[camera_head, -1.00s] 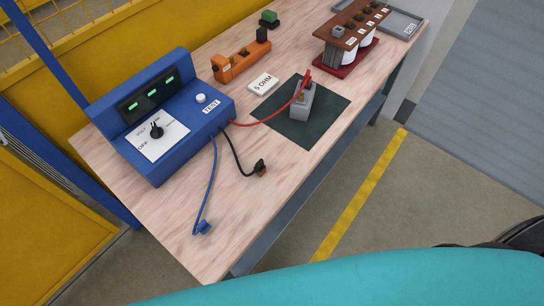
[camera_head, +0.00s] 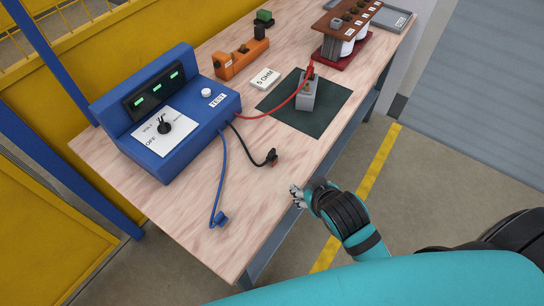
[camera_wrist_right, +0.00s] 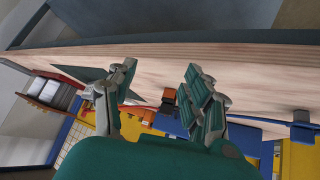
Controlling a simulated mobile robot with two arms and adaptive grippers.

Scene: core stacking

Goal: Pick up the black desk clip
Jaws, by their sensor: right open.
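The black desk clip (camera_head: 271,157) lies on the wooden table at the end of a black lead from the blue test box. It has a reddish-brown part at its tip. In the right wrist view the clip (camera_wrist_right: 169,96) shows small, beyond the gap between my fingers. My right gripper (camera_head: 296,194) is at the table's front edge, to the right of and nearer than the clip, apart from it. In the wrist view its two fingers (camera_wrist_right: 160,72) are spread with nothing between them. My left gripper is in neither view.
The blue test box (camera_head: 165,115) stands at the left. A blue clip (camera_head: 219,219) lies near the front edge. A red lead runs to a grey block (camera_head: 307,95) on a dark mat (camera_head: 318,122). An orange block (camera_head: 240,60) stands behind. Table around the black clip is bare.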

